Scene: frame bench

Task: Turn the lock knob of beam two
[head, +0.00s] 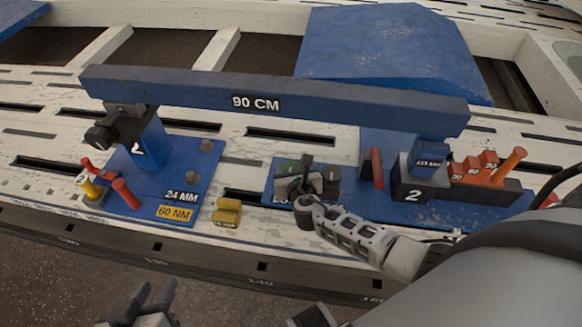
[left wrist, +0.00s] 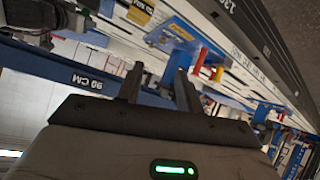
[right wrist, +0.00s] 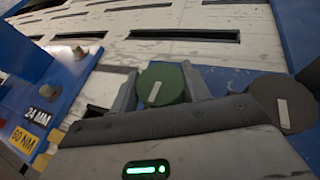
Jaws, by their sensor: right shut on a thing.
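A round green knob (right wrist: 162,83) with a pale stripe sits between the fingers of my right gripper (right wrist: 160,90) in the right wrist view. The gripper is shut on it. A dark grey knob (right wrist: 283,102), also striped, stands to its right. In the head view my right gripper (head: 302,190) is at the left end of the right blue base (head: 265,195), left of the block marked 2 (head: 412,190); it partly hides the knobs. A blue beam marked 90 CM (head: 350,100) spans both bases. My left gripper (head: 145,300) is open and empty in front of the bench.
The left blue base (head: 190,165) carries a clamp, red and yellow pegs and labels 24 MM and 60 NM. An orange stepped piece (head: 480,168) is at the right. A blue padded block (head: 390,50) lies behind the beam.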

